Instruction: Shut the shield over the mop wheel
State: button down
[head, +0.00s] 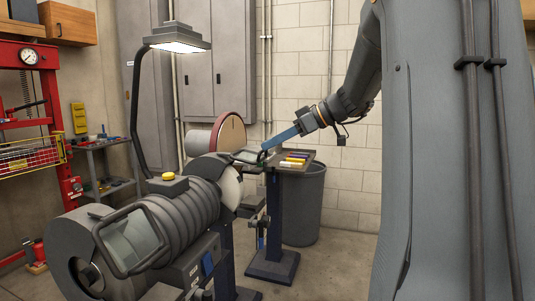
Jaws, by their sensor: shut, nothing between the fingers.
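The grinding machine (180,208) stands at left on a pedestal. At its far end a pale wheel (229,186), which looks like the mop wheel, shows partly beside the dark housing. A small dark-framed shield (247,156) sticks out above that wheel at a raised, nearly flat angle. My gripper (265,148) reaches down from the right. It is shut and empty, with its blue fingertips close to the shield's right edge. I cannot tell whether they touch. A second framed shield (130,242) hangs over the near wheel housing (82,262).
A small tray stand (294,163) with coloured bars is just right of the fingertips. A grey bin (304,205) stands behind its post. A lamp (178,38) hangs above the machine. A large disc (231,134) stands behind. A red press (50,110) is at left.

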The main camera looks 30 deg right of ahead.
notch_tip(320, 180, down, 11)
jog(key=w+a+t+y+b, duration=0.1)
jog(key=t+y+b, duration=0.3)
jog(key=b, duration=2.2)
jog(key=shift+b, duration=0.3)
jog(key=shift+a+f, duration=0.1)
jog(key=s+d+f+p, duration=0.1)
jog(key=s+d+f, duration=0.2)
jog(key=s+d, duration=0.5)
jog(key=shift+d+f, duration=0.1)
jog(key=shift+d, duration=0.05)
